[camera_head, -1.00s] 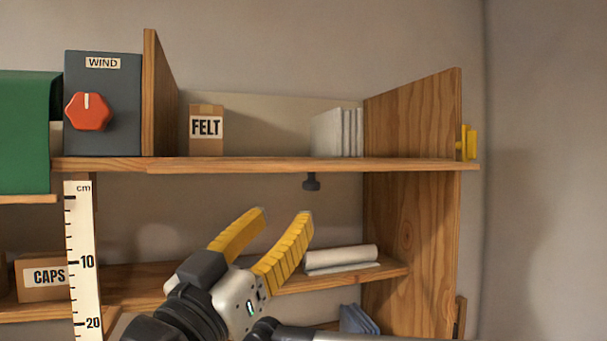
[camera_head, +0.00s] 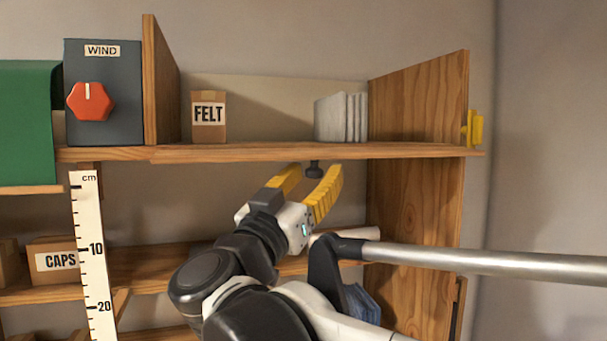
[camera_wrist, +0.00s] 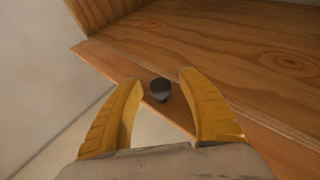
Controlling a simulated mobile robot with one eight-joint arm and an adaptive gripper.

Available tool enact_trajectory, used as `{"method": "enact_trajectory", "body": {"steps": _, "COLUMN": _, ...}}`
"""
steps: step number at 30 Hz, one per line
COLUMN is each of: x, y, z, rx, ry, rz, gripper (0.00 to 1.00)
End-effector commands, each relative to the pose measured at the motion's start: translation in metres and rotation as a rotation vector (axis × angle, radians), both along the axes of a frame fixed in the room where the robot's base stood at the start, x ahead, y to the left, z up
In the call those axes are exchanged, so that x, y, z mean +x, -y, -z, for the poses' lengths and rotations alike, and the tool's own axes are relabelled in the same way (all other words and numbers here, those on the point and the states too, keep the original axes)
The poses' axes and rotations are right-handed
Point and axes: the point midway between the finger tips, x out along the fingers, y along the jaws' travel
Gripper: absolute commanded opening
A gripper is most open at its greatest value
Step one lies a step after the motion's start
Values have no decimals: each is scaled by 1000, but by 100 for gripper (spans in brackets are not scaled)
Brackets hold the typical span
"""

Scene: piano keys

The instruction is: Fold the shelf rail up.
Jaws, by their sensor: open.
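A flat wooden strip, which looks like the shelf rail (camera_head: 400,152), runs along the front edge of the upper shelf, level with the board. A dark round knob (camera_head: 315,170) hangs under it. My gripper (camera_head: 314,174) is below the strip, yellow fingers open and pointing up at the knob. In the wrist view the knob (camera_wrist: 160,90) shows between the fingertips of my gripper (camera_wrist: 160,82), with space on both sides. I cannot tell whether the fingers touch it. The strip (camera_wrist: 110,65) runs diagonally behind it in that view.
A felt box (camera_head: 209,117) and grey slabs (camera_head: 342,117) stand on the upper shelf. A wind box with a red knob (camera_head: 91,101) is at left. A wooden side panel (camera_head: 418,105) closes the right. A lower shelf (camera_head: 140,262) lies behind my arm.

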Motion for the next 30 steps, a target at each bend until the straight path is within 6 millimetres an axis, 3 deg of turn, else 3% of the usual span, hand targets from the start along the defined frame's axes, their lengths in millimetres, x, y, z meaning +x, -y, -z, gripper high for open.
{"method": "enact_trajectory", "body": {"steps": 1, "x": 0, "y": 0, "z": 0, "rx": 0, "ry": 0, "rz": 0, "gripper": 39}}
{"method": "enact_trajectory", "body": {"steps": 5, "x": 0, "y": 0, "z": 0, "rx": 0, "ry": 0, "rz": 0, "gripper": 0}}
{"method": "enact_trajectory", "body": {"steps": 30, "x": -3, "y": 1, "z": -4, "rx": -19, "ry": -75, "rz": 0, "gripper": 0}}
